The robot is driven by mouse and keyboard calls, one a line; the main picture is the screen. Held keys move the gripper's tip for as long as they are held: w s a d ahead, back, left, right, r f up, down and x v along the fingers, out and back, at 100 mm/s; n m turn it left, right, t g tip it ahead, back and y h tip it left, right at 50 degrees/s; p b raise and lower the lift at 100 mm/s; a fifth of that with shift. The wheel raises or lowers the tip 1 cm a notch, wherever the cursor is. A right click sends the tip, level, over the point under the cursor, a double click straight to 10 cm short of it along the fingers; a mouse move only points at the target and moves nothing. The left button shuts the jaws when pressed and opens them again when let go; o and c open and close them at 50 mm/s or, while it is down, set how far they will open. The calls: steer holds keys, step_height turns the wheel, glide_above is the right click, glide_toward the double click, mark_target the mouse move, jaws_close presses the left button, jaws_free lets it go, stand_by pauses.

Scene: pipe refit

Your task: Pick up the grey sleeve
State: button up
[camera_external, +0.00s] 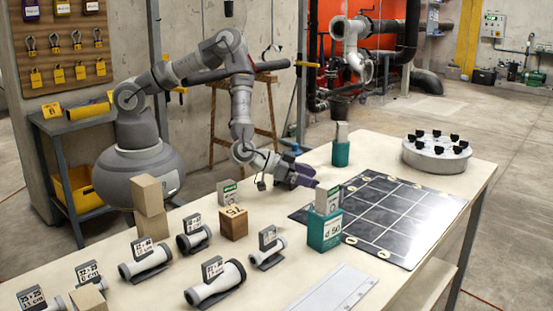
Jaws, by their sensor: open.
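Several short pale pipe pieces lie in dark cradles on the table, each with a grey label tag. They include one at the left (146,262), one further back (194,238), one at the front (215,284) and a smaller one to the right (268,252). I cannot tell which piece, if any, is the grey sleeve. My gripper (308,181) is open, low over the table near its back edge, behind and to the right of these pieces. Its fingertips are small and partly dark, and I see nothing held between them.
A black gridded mat (400,212) lies right of my gripper. Teal blocks with tags stand at its near edge (325,232) and behind it (340,154). A round grey holder (436,156) stands far right. Wooden blocks (233,224) (150,228) stand left. A pale ruled strip (333,292) lies in front.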

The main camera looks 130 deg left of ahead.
steer(key=b+x, duration=0.1)
steer(key=x, duration=0.2)
steer(key=b+x, duration=0.2)
steer(key=x, duration=0.2)
steer(key=shift+w+d+f+b, duration=0.2)
steer(key=shift+w+f+b, duration=0.05)
steer(key=shift+w+b, duration=0.1)
steer(key=shift+w+a, duration=0.2)
steer(key=shift+w, duration=0.05)
steer(key=shift+r, duration=0.1)
steer(key=c, duration=1.1)
